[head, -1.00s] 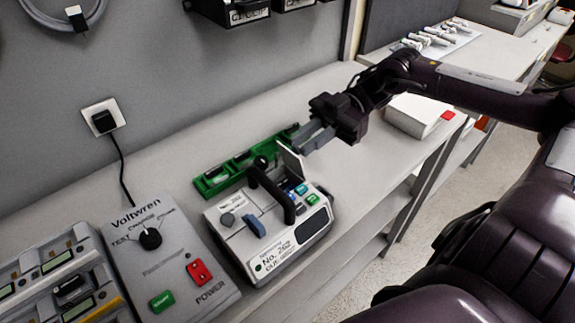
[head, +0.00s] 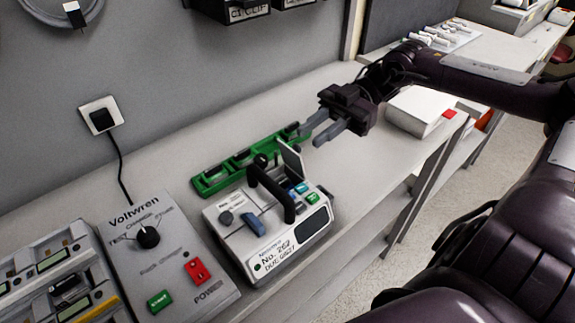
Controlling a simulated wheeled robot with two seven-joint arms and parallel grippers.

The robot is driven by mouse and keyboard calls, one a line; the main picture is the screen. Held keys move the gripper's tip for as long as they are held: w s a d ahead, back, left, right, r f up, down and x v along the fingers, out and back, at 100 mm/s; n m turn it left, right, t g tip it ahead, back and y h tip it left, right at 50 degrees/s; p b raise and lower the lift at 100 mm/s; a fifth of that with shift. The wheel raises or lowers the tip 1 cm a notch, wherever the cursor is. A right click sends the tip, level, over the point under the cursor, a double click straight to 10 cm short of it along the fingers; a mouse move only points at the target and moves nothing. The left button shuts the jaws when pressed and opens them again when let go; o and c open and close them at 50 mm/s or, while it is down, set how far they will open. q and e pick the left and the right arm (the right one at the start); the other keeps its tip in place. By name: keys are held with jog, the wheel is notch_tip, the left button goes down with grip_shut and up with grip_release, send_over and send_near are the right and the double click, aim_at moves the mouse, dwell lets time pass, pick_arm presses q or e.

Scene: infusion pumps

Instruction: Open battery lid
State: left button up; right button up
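The infusion pump (head: 283,246) stands on the bench with its label "No. 262" facing the front. It has a black handle, a blue knob and several coloured buttons. A grey battery lid (head: 291,160) stands raised and tilted at its back right corner. My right gripper (head: 312,136) is open, behind and to the right of the lid, with its two grey fingers pointing left and apart from each other. Nothing shows between the fingers. The inside of the battery bay is hidden. My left gripper is not in view.
A green tray (head: 205,186) with dark items lies behind the pump. A Voltwren charger (head: 172,272) with a dial stands at the left, beside a rack of units. A white box (head: 415,112) sits at the right. Clear bench lies right of the pump.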

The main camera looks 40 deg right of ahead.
jog(key=shift+w+d+r+b, duration=0.15)
jog(key=shift+d+b, duration=0.3)
jog(key=shift+d, duration=0.45)
jog(key=shift+d+r+b, duration=0.15)
jog(key=shift+d+b, duration=0.3)
jog(key=shift+d, duration=0.45)
